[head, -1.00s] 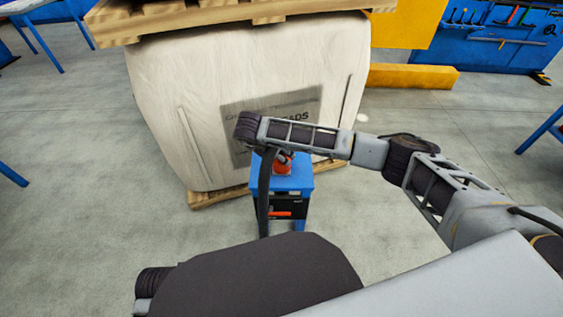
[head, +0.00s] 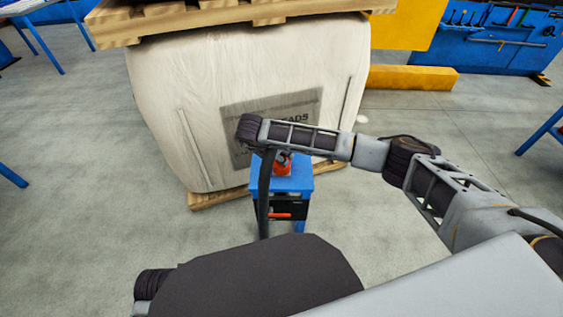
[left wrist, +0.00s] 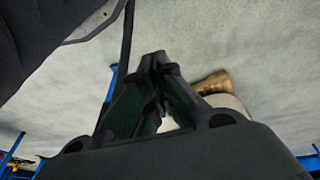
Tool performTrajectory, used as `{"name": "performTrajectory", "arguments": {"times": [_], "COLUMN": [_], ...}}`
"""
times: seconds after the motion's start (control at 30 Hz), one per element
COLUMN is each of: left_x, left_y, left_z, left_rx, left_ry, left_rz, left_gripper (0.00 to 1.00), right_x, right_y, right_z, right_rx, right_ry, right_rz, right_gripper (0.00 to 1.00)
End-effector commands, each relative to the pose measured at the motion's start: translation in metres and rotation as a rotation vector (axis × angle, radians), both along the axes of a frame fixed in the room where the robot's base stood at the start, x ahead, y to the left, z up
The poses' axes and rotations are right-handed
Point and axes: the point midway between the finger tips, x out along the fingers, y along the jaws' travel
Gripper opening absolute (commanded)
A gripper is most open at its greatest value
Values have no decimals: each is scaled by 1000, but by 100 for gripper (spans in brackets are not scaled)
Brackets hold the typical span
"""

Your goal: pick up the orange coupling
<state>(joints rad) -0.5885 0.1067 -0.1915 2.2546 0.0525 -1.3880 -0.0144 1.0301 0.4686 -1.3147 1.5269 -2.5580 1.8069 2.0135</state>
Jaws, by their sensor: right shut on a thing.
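The orange coupling (head: 283,169) shows as a small orange-red piece on or just above the top of a small blue stand (head: 299,183) in the head view. My arm partly hides it. My right gripper (head: 281,158) is at the coupling, mostly hidden under my right forearm, and is shut on it. Whether the coupling is clear of the stand cannot be told. My left gripper (left wrist: 158,58) shows in the left wrist view with its dark fingers together, nothing seen between them. It is not visible in the head view.
A large white wrapped load (head: 200,110) on a wooden pallet (head: 205,199) stands right behind the stand. A yellow barrier (head: 415,78) lies behind at right. Blue tables stand at the left and right edges. The grey floor on both sides is clear.

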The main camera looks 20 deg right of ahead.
Motion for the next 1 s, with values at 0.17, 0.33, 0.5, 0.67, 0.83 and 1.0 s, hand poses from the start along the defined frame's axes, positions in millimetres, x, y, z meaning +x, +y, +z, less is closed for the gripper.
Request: {"name": "performTrajectory", "arguments": {"times": [0.17, 0.33, 0.5, 0.67, 0.83, 1.0], "left_x": [1, 0, -4, -8, -9, -8], "left_y": [0, 0, 1, 2, 4, 5], "left_z": [1, 0, -2, -10, -17, -22], "left_rx": [0, 0, 3, 9, 16, 21], "left_ry": [-3, 1, 11, 27, 39, 48], "left_rz": [0, 0, 0, 1, 1, 3], "left_gripper": [0, 0, 0, 0, 0, 0], "right_x": [0, 0, 1, 1, 1, 0], "right_y": [0, 0, 0, 0, 0, 0], "right_z": [0, 2, 15, 35, 61, 84], "right_rx": [0, 0, 0, 1, 1, 1], "right_ry": [0, 0, -2, -3, -3, -2], "right_rz": [0, 0, 0, 1, 1, 0], "right_gripper": [8, 8, 8, 8, 8, 8]}}
